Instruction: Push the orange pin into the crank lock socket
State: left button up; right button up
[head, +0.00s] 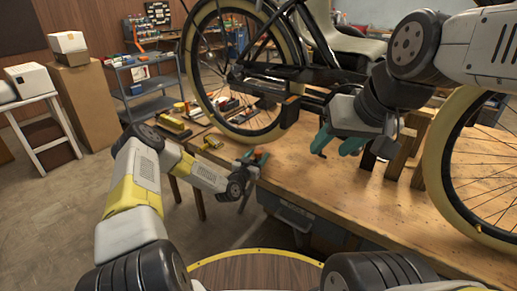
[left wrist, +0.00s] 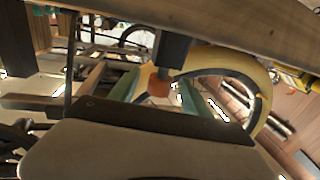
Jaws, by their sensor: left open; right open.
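My left gripper (head: 252,160) is at the near left edge of the workbench, low beside the tabletop. A small orange piece (head: 260,154), which looks like the orange pin, shows right by its fingers. In the left wrist view the orange piece (left wrist: 158,88) sits at the end of a dark post, between the two spread teal fingers, with no clear contact. The crank lock socket cannot be made out. My right gripper (head: 338,142) is open, its teal fingers above the bench in front of the trike frame (head: 290,75); nothing shows between them.
The workbench (head: 300,180) has bare wood in front of the frame. Wooden blocks (head: 408,150) stand under the frame at the right. A large wheel (head: 476,165) stands at the right. Tools and yellow parts (head: 175,128) lie at the back left.

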aim_at(258, 152)
pick_arm(q)
jog(key=shift+w+d, duration=0.15)
jog(key=shift+w, duration=0.3)
grip_shut()
jog(key=shift+r, duration=0.45)
notch_tip(258, 152, up, 2)
jog(key=shift+r, duration=0.2)
jog(key=s+d+r, duration=0.1)
jog(key=s, duration=1.5)
jog(key=shift+r, duration=0.3)
